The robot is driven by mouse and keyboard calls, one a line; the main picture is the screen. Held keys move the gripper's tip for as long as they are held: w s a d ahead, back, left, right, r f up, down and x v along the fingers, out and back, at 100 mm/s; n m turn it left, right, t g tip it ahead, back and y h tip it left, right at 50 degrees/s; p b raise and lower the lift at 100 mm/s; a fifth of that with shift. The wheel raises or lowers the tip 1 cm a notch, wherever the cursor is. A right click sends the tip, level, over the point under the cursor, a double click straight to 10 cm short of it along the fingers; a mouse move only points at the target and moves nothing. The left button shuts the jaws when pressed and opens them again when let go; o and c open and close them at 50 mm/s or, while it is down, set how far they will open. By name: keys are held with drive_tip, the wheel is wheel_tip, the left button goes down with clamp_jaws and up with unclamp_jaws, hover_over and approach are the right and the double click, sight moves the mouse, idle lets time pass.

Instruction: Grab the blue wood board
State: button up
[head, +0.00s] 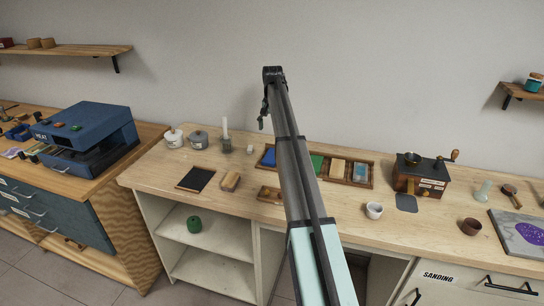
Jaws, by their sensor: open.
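A blue board (268,157) lies in the left part of a long brown wooden tray (372,176) on the light wood worktop. My arm crosses in front of the tray and hides its middle and part of the blue board's surroundings. A paler blue piece (359,172) lies in the tray's right end. My gripper (262,123) hangs down from the arm's far end, above and slightly left of the blue board in the picture, apart from it. It is small and seen side-on; it is open, with nothing visible in it.
A green piece (317,163) and a tan piece (338,168) share the tray. A candle (225,135) and grey pot (198,140) stand left of it. A white cup (374,210) and a grinder-like box (421,178) stand right. A black slab (195,179) lies front left.

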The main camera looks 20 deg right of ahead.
drive_tip(key=p, duration=0.2)
hover_over(272, 155)
drive_tip(key=f, duration=0.7)
drive_tip(key=shift+s+f, duration=0.2)
drive_tip(key=shift+s, duration=0.1)
drive_tip(key=shift+w+f+p, duration=0.15)
drive_tip(key=shift+f+p, duration=1.1)
drive_tip(key=shift+f, duration=1.4)
drive_tip(key=c, duration=1.3)
